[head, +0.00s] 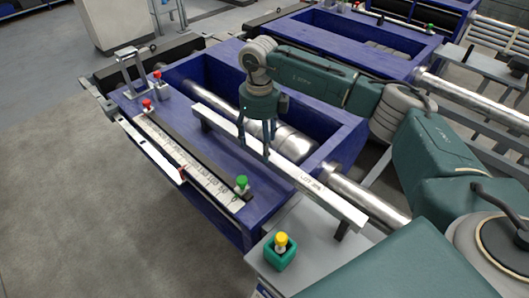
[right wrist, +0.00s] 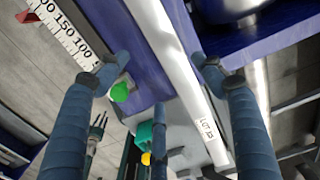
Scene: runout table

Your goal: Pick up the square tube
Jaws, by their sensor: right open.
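The square tube (head: 312,184) is a long pale bar with printed lettering near its near right end. It lies slantwise along the blue runout table (head: 215,150), its near end resting on a dark support. My right gripper (head: 258,138) is over the tube's middle, pointing down. In the right wrist view its blue fingers (right wrist: 160,68) are spread open, and the tube (right wrist: 172,50) runs between them with gaps visible. I cannot tell how far down beside the tube the tips reach. My left gripper is not seen in the head view.
A ruler scale (head: 190,160) with red and green knobs runs along the table's left side. A green box with a yellow button (head: 281,250) stands near the tube's close end. Metal rollers (head: 285,140) lie in the trough behind the tube. Open floor (head: 70,200) is at left.

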